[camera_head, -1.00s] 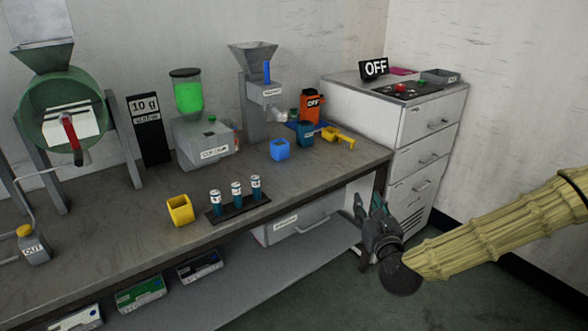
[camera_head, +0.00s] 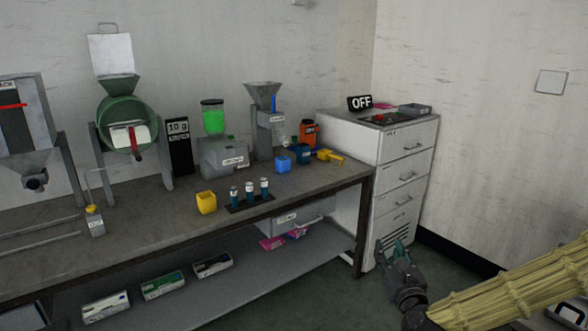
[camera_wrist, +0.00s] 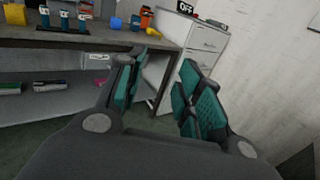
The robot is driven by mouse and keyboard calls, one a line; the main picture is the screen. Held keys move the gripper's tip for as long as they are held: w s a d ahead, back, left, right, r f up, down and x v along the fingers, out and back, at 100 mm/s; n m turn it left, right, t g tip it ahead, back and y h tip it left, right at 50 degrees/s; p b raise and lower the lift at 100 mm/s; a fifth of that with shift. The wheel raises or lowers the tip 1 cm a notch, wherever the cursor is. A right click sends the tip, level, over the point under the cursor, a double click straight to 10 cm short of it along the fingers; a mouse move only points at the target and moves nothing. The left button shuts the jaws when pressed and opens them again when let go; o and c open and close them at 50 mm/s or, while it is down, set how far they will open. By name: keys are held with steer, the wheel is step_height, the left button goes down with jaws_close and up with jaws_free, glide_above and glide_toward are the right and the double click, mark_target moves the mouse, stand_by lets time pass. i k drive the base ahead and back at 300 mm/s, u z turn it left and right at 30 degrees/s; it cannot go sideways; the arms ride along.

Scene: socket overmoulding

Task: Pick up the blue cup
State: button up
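The blue cup (camera_head: 283,164) stands upright on the workbench (camera_head: 150,210), behind and right of the vial rack. It also shows in the wrist view (camera_wrist: 116,23) near the top edge. A darker blue container (camera_head: 301,153) stands to its right, by the orange device. My gripper (camera_head: 396,250) is off the bench, in front of the drawer cabinet and below the bench top, to the right of and well apart from the cup. In the wrist view the two teal-padded fingers (camera_wrist: 160,88) are spread with nothing between them.
A yellow scoop (camera_head: 330,156) lies right of the blue cup. The drawer cabinet (camera_head: 405,165) adjoins the bench's right end. The floor in front is clear.

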mark_target(282, 164)
steer(key=z, duration=0.75)
steer(key=i, duration=2.05)
steer(key=u, duration=1.15)
steer(key=i, duration=0.65)
steer(key=u, duration=0.75)
